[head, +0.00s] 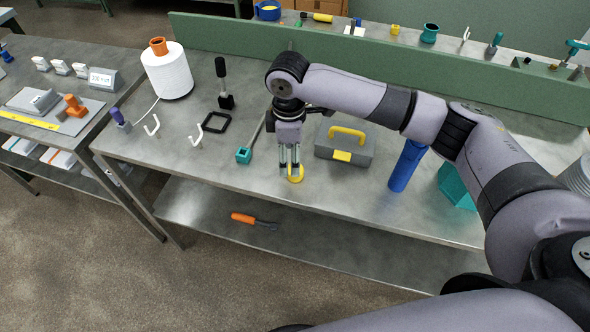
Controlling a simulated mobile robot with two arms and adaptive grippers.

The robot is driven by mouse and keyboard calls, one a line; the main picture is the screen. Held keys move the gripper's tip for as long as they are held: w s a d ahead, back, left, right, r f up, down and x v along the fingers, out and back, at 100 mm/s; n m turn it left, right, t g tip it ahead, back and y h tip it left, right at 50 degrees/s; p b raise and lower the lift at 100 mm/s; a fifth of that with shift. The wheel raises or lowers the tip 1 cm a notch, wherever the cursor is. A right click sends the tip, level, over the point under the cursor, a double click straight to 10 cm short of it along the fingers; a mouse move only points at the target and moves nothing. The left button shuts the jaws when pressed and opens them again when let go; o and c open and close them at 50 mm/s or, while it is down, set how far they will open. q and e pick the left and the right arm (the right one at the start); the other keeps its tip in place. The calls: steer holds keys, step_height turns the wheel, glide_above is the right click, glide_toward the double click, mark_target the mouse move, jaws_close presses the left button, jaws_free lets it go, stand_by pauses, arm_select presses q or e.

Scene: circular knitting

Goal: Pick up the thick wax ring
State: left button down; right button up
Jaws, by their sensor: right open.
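A yellow ring (296,179), which looks like the thick wax ring, lies flat on the metal table near its front edge. My right gripper (289,168) points down at it from above, its two fingers apart. The fingertips overlap the ring's left and upper part in the head view, and I cannot tell whether they touch it. Nothing is seen held between the fingers. My left gripper is not in view.
A grey toolbox (343,147) with a yellow handle stands just right of the gripper. A teal-ended tool (244,155) lies to the left. A blue cylinder (407,165) stands further right. An orange-handled tool (243,218) lies on the lower shelf (330,240).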

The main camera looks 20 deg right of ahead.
steer(key=f, duration=0.2)
steer(key=d+f+p, duration=0.1)
steer(key=shift+s+f, duration=0.35)
steer(key=shift+w+a+f, duration=0.1)
steer(key=shift+f, duration=0.35)
steer(key=c, duration=1.2)
steer(key=shift+o, duration=0.2)
steer(key=shift+r, duration=0.15)
